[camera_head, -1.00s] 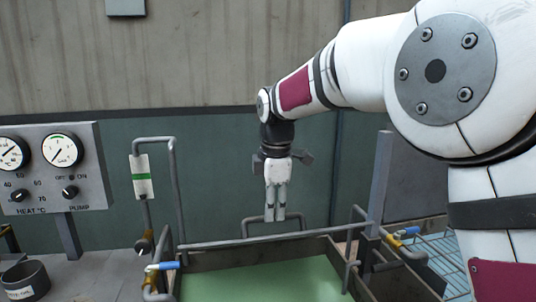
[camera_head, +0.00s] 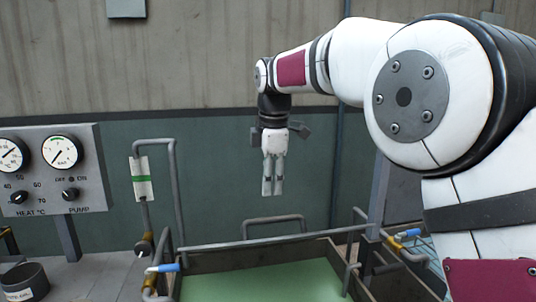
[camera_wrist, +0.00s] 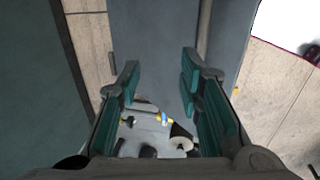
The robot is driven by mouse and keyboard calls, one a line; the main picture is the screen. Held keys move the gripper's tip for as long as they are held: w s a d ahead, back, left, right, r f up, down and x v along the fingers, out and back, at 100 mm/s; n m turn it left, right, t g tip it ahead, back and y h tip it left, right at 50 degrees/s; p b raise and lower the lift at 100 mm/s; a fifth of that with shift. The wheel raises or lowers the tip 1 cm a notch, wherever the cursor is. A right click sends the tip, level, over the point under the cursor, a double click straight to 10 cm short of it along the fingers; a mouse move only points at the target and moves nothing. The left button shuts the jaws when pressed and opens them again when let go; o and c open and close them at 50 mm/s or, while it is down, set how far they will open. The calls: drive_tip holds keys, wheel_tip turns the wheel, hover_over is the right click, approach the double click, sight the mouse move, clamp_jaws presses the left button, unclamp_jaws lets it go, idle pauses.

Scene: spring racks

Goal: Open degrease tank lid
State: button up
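The tank (camera_head: 203,264) stands at the bottom centre of the head view, with a pale green surface (camera_head: 262,284) inside its dark walls. A grey bar runs along its back edge. A U-shaped grey handle (camera_head: 274,219) stands upright behind that bar; I cannot tell which part it is fixed to. No lid can be clearly made out over the green surface. My gripper (camera_head: 272,193) points down above the handle, apart from it. In the wrist view my gripper (camera_wrist: 160,85) has its teal-padded fingers spread, with nothing held between them.
A gauge panel (camera_head: 96,165) stands at the left, with a dark cup (camera_head: 24,281) below it. Pipes with blue-handled valves (camera_head: 162,267) flank the tank on both sides. A grey post (camera_head: 378,195) rises to its right. A green-grey wall is behind.

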wheel_tip(320, 180, up, 6)
drive_tip(key=w, duration=0.2)
drive_tip(key=shift+w+a+f, duration=0.25)
drive_tip(key=shift+a, duration=0.1)
idle(0.3)
